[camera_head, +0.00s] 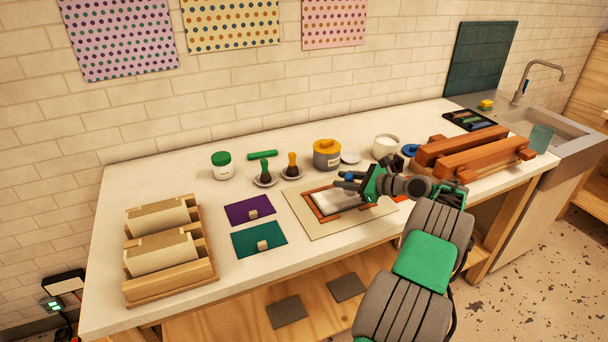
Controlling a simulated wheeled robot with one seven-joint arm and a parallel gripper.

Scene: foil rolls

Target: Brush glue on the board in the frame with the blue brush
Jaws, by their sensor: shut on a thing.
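The frame (314,207) is reddish-brown and lies on a beige sheet (300,218) at the front middle of the table. Inside it is a pale board (328,201), partly hidden by my arm on its right side. My gripper (346,181) is above the board's far right part, its fingers pointing left. It is shut on the blue brush (349,177), of which only a small blue part shows between the fingers. The bristles are hidden, so I cannot tell whether they touch the board.
Behind the frame stand a yellow-lidded pot (327,155), a white pot (386,148) and two other brushes on saucers, green (265,171) and orange (292,165). Purple (250,209) and teal (260,239) cards lie left. A wooden rack (205,270) stands far left, reddish-brown beams (461,146) right.

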